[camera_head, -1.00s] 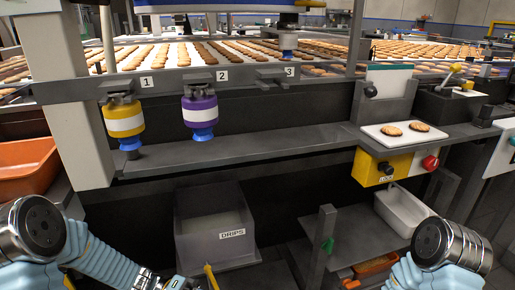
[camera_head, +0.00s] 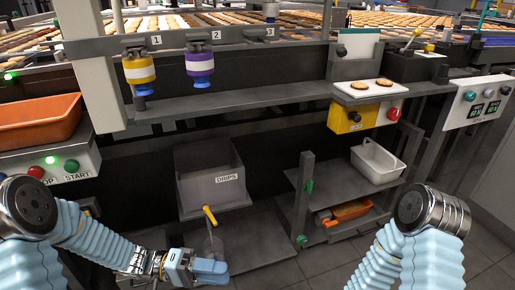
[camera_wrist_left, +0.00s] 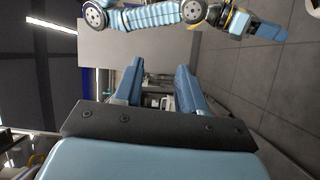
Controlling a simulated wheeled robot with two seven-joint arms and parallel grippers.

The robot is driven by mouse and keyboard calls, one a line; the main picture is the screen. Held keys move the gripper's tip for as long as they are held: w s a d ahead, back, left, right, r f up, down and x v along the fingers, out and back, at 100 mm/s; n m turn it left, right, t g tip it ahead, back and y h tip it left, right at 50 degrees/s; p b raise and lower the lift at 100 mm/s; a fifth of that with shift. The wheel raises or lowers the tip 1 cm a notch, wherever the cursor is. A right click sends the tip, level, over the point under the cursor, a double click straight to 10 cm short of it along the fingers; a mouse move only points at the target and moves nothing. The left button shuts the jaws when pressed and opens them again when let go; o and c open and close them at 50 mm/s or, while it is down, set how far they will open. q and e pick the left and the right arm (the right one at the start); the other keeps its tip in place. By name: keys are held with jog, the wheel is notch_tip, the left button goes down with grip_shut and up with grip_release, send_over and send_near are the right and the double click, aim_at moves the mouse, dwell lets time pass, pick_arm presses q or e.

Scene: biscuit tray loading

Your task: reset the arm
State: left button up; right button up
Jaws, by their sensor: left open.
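Another arm of mine, seemingly the right one, crosses the top of the left wrist view with a blue-fingered gripper (camera_wrist_left: 262,28). Its opening is unclear.
A yellow bottle (camera_head: 139,69) and a purple bottle (camera_head: 200,65) hang at 1 and 2. A white tray (camera_head: 377,162) stands right. An orange tray (camera_head: 38,122) stands left.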

pick_arm(q)
jog(key=w+f+n+t+y+p, duration=0.1)
jog(key=w+f+n+t+y, duration=0.1)
jog(key=w+f+t+y, duration=0.4)
jog(key=w+f+n+t+y+p, duration=0.1)
jog(key=w+f+n+t+y, duration=0.15)
jog(key=f, duration=0.45)
jog(key=s+a+f+g+y+p, duration=0.1)
jog(key=s+f+g+y, duration=0.4)
jog(key=s+f, duration=0.6)
jog(key=s+a+g, duration=0.1)
jog(key=s, duration=0.2)
jog(key=shift+s+f+m, duration=0.25)
jog(key=shift+f+m, duration=0.1)
jog(key=shift+f, duration=0.05)
